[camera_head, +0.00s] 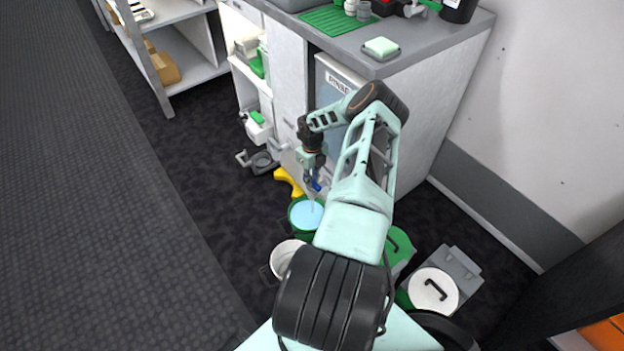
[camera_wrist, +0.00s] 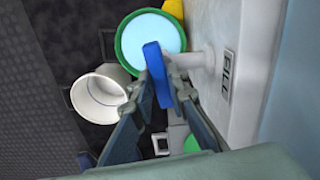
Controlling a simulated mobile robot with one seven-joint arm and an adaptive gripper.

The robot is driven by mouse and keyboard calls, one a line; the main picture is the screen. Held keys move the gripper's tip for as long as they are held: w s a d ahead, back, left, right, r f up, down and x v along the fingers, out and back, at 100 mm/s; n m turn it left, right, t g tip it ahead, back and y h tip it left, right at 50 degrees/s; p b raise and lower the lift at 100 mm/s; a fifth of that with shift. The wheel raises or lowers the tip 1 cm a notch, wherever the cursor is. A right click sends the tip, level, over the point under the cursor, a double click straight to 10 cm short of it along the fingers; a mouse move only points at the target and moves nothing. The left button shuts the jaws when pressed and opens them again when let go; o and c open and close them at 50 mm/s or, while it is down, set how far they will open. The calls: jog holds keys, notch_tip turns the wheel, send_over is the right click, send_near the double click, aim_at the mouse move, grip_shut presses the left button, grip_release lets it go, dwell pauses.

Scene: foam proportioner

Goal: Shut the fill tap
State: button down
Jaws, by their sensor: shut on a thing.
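The fill tap has a blue lever (camera_wrist: 156,72) and a pale spout (camera_wrist: 203,58) on a white panel marked FILL (camera_wrist: 226,77). My gripper (camera_wrist: 166,82) is shut on the blue lever, one finger on each side. In the head view my gripper (camera_head: 313,172) is low at the front of the cabinet, and a bit of the blue lever (camera_head: 315,186) shows below it. A green bucket (camera_head: 292,222) holding light blue liquid stands below the tap. A pale streak, seemingly a stream, shows above the liquid. The tap body is mostly hidden by my arm.
A white bucket (camera_head: 284,262) stands beside the green one. A yellow object (camera_head: 288,181) lies on the floor behind them. Green and white lidded containers (camera_head: 434,290) stand to the right. The worktop (camera_head: 435,48) overhangs above.

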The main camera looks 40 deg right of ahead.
jog(key=shift+m, duration=0.6)
jog(key=c, duration=1.9)
grip_release()
notch_tip(320, 180, up, 12)
